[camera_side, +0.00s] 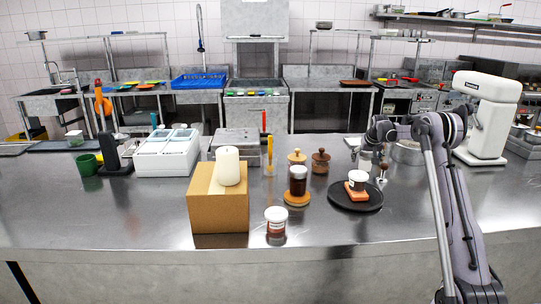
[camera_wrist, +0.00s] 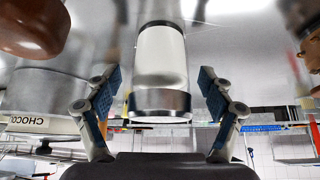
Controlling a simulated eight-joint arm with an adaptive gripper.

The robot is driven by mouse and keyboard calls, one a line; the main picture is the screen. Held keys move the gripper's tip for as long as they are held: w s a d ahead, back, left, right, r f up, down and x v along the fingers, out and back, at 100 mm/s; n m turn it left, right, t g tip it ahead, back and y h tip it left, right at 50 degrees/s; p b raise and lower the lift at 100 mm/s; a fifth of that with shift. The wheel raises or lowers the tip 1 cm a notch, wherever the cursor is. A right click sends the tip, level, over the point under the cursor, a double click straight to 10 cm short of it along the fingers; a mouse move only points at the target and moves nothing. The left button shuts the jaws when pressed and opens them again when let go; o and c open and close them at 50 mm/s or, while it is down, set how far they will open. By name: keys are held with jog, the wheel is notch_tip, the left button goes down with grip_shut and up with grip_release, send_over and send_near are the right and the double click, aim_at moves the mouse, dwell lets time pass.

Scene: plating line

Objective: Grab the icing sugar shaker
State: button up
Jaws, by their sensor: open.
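The icing sugar shaker appears to be the white cylinder with a shiny metal band (camera_wrist: 161,60) in the wrist view. It stands between the two fingers of my gripper (camera_wrist: 160,85), with a visible gap on each side. The fingers are open and hold nothing. In the side view my gripper (camera_side: 366,143) is over the right part of the steel counter, behind the dark plate. A small pale cylinder (camera_side: 366,162) shows just below it and is partly hidden by the gripper; it looks like the same shaker.
A metal pot (camera_side: 408,154) stands to the right; a pot marked "CHOCO" (camera_wrist: 45,95) shows in the wrist view. Jars, a cardboard box (camera_side: 218,210) and grinders stand left. The front counter edge is clear.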

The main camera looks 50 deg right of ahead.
jog(key=c, duration=1.4)
